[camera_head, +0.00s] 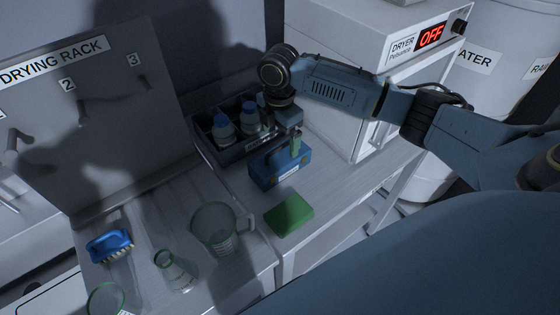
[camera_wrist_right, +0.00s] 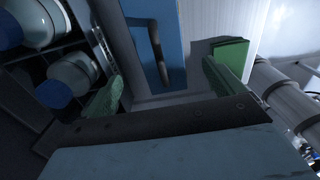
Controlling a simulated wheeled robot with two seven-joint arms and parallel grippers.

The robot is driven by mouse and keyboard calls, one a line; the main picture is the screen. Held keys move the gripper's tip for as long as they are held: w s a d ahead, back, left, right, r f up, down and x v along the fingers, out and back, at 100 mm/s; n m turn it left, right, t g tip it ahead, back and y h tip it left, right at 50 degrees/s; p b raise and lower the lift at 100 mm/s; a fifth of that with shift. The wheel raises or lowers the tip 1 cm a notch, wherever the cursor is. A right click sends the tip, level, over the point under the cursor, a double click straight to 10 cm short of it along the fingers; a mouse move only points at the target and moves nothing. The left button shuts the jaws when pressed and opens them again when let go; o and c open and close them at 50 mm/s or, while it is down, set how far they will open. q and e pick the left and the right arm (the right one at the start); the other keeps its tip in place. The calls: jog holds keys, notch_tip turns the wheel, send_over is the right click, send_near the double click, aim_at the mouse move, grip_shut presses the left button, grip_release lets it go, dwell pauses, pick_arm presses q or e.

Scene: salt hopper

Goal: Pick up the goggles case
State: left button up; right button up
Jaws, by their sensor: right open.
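The goggles case is most likely the blue box (camera_head: 266,174) with a pale label, on the table below my right gripper (camera_head: 297,146). In the right wrist view the blue case (camera_wrist_right: 135,28) has a dark handle (camera_wrist_right: 157,50) on top. My right gripper also shows there (camera_wrist_right: 162,76), its green-tipped fingers apart, one on either side of the handle's line. The fingers are open and hold nothing. The case appears to rest on the table. Whether a finger touches it is hard to tell. My left gripper is not in view.
A dark crate (camera_head: 226,157) with blue-capped bottles stands close behind the case. A green block (camera_head: 289,215) lies in front. The dryer (camera_head: 352,60) is to the right.

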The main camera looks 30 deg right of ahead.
aim_at(280, 149)
jog(key=shift+d+f, duration=0.1)
jog(key=shift+f, duration=2.9)
jog(key=shift+r, duration=0.1)
jog(key=c, duration=1.6)
